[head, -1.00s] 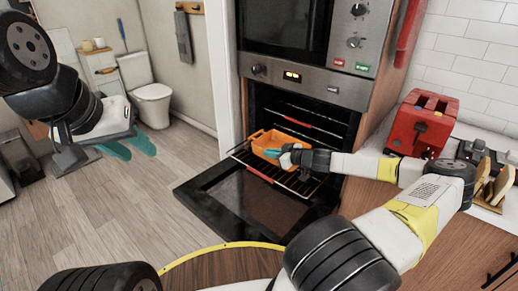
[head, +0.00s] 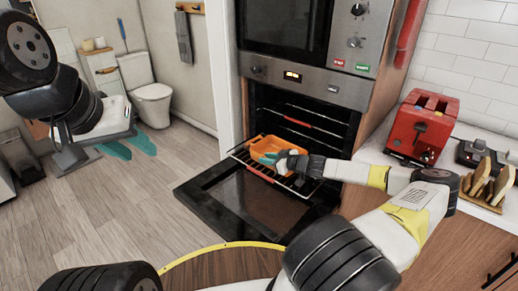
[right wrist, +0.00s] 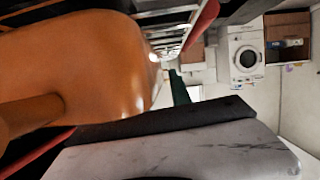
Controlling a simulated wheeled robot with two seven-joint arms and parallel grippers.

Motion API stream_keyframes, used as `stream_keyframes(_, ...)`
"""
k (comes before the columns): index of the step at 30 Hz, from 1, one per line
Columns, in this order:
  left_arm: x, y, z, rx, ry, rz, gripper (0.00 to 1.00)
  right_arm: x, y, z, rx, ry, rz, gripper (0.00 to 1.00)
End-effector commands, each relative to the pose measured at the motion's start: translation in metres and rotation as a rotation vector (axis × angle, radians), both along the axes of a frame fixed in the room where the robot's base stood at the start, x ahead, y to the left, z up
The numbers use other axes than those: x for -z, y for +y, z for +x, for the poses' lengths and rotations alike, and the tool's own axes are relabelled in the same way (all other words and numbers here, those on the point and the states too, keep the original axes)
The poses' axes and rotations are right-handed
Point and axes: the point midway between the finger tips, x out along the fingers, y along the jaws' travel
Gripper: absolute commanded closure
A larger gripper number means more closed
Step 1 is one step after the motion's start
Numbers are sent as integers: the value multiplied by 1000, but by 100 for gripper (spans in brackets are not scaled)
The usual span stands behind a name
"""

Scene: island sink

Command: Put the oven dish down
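The orange oven dish (head: 261,144) is at the oven's pulled-out wire rack (head: 240,155). In the head view it looks level and low at the rack, but I cannot tell whether it rests fully on it. My right gripper (head: 268,158) is at the dish's near side, its teal fingertips overlapping the dish. Its grip is not clear. In the right wrist view the dish (right wrist: 80,60) fills the upper left, with an orange handle (right wrist: 30,112) below. My left gripper (head: 129,147) is open and empty, its two teal fingers apart, far left of the oven.
The oven door (head: 215,198) is folded down below the rack. A red toaster (head: 420,125) and a wooden rack (head: 488,185) stand on the right counter. A round wooden surface (head: 225,268) is in the near foreground.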

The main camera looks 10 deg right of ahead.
Motion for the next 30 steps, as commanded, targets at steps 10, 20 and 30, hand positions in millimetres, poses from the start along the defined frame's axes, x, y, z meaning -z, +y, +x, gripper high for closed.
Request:
stream_keyframes(10, 0, 0, 0, 0, 0, 0, 64, -2, 0, 0, 0, 1, 1, 73)
stream_keyframes(20, 0, 0, 0, 0, 0, 0, 64, -20, -32, -41, 3, 0, -3, 73)
stream_keyframes(30, 0, 0, 0, 0, 0, 0, 64, -40, -63, -85, 1, 1, 0, 73)
